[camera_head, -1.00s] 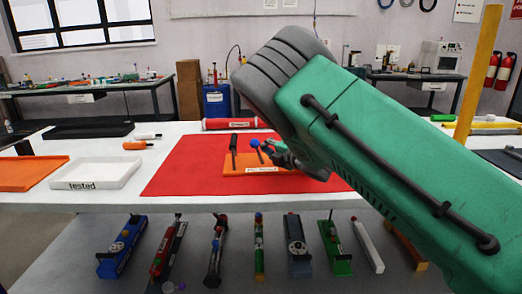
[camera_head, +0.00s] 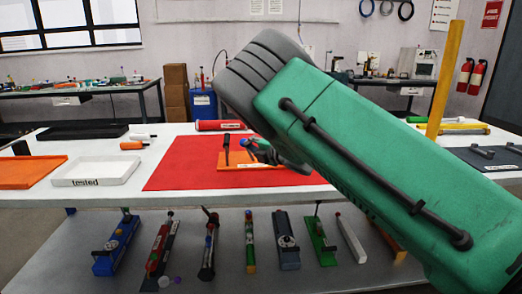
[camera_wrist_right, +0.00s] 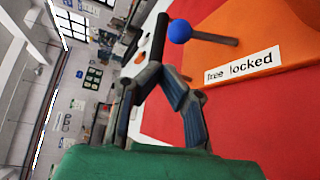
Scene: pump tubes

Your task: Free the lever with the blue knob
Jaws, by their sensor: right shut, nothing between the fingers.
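The orange fixture (camera_head: 230,163) lies on a red mat (camera_head: 180,170) on the white table. In the right wrist view it shows a label reading "free locked" (camera_wrist_right: 240,64). A grey lever (camera_wrist_right: 215,40) with a round blue knob (camera_wrist_right: 180,31) rises from it, beside an upright black handle (camera_wrist_right: 160,36). The handle also shows in the head view (camera_head: 227,150). My right gripper (camera_wrist_right: 160,73) is shut and empty, its tips just short of the knob and handle; contact cannot be told. In the head view, it partly covers the knob. My left gripper is not in view.
A white tray marked "tested" (camera_head: 97,171) and an orange tray (camera_head: 35,172) stand to the left. A red cylinder (camera_head: 220,125) lies behind the mat.

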